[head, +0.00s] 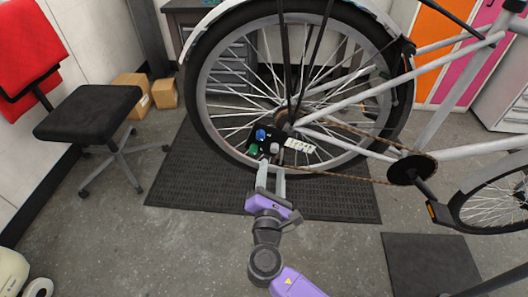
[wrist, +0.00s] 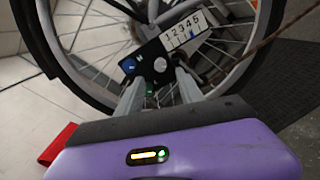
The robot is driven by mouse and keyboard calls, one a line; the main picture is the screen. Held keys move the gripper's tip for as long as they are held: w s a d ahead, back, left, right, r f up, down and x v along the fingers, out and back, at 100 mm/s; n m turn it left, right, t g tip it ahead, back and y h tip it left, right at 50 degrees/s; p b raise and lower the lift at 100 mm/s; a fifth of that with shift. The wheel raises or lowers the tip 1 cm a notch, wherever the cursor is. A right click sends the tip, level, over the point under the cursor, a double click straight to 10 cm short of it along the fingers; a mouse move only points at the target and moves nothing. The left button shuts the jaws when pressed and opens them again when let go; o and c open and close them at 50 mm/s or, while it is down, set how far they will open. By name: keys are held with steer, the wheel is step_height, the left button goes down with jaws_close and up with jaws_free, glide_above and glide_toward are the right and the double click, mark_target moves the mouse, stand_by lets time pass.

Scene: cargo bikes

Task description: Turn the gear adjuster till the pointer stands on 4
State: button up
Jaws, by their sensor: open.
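A black panel (head: 267,139) is fixed at the bike's rear hub, with a blue knob (head: 261,134), a green knob (head: 253,150) and a grey knob (head: 275,148). In the wrist view the blue knob (wrist: 129,66) and grey knob (wrist: 160,65) bear small letters too blurred to read surely. A white scale (wrist: 185,29) marked 1 to 5 sticks out from the panel. A small dark blue mark shows on its lower right part; its exact number is unclear. My gripper (head: 272,166) is open and empty, its fingertips just short of the grey knob. Contact cannot be told.
The rear wheel (head: 205,100) with its spokes stands close behind the panel. The chain and crank (head: 412,169) are to the right. A black chair (head: 90,110) and cardboard boxes (head: 132,92) stand at the left.

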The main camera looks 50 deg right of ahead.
mark_target(274, 151)
steer(key=x, duration=0.7)
steer(key=shift+d, duration=0.2)
jaws_close()
